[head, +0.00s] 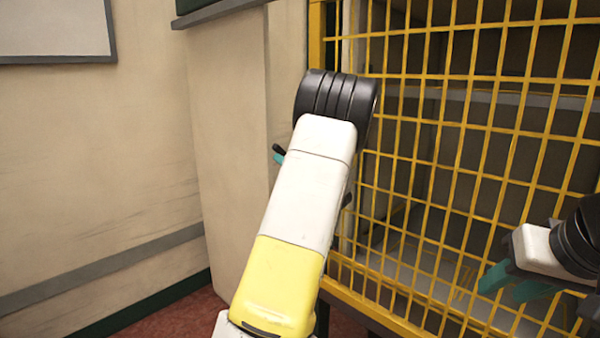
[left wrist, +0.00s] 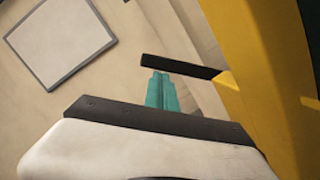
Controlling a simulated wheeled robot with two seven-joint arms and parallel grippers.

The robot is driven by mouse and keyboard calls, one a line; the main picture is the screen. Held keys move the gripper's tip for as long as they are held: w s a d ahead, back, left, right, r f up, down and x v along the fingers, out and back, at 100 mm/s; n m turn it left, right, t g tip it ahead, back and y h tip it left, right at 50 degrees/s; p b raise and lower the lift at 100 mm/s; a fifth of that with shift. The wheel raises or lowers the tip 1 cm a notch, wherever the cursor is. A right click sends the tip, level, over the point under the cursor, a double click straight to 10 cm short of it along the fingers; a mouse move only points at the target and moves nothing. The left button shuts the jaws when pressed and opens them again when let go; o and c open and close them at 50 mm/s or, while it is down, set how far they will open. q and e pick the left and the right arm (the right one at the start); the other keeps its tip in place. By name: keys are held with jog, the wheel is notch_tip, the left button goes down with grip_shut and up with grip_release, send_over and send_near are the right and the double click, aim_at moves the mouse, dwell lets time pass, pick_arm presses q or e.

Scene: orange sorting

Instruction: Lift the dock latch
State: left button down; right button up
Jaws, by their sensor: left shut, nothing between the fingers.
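The latch shows in the left wrist view as a dark flat bar (left wrist: 182,66) sticking out from a yellow post (left wrist: 262,75). In the head view only its dark end (head: 279,150) shows beside my left arm, which hides the rest. My left gripper (left wrist: 160,88) has its teal fingers shut with nothing between them. The fingertips are just under the bar's free end in the wrist picture; I cannot tell whether they touch it. In the head view a bit of teal finger shows below the bar's end. My right gripper (head: 512,284) is open and empty in front of the cage.
A yellow mesh cage door (head: 455,125) fills the right side, with grey shelving behind it. A beige wall (head: 110,170) and pillar (head: 228,140) stand to the left. A white board (head: 50,28) hangs on the wall. Some red floor (head: 170,315) is clear at lower left.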

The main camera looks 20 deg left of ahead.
pick_arm(q)
jog(key=shift+w+d+r, duration=0.2)
jog(key=shift+w+r, duration=0.2)
jog(key=shift+r, duration=0.15)
jog(key=shift+w+d+r, duration=0.15)
jog(key=shift+w+r, duration=0.2)
jog(key=shift+r, duration=0.15)
